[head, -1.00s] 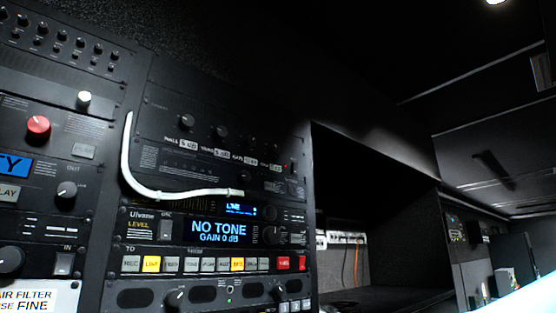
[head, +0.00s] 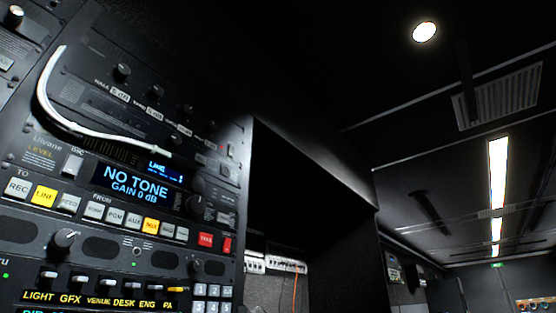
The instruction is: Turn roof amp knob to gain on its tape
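A dark amp panel at the upper left carries a row of small black knobs, among them a left one (head: 121,71), a middle one (head: 155,92) and one farther right (head: 187,110). Under the knobs are small pale tape labels, such as the left tape (head: 121,92) and the next to it (head: 154,114). Their writing is too small to read surely, so I cannot tell which knob is the roof one or where its pointer stands. My gripper is not in view.
A white cable (head: 52,110) loops across the panel's left and lower part. Below are a display (head: 137,184) reading NO TONE, GAIN 0 dB, and a row of lit buttons (head: 43,195). A dark open bay (head: 285,180) lies to the right, with free room beyond.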

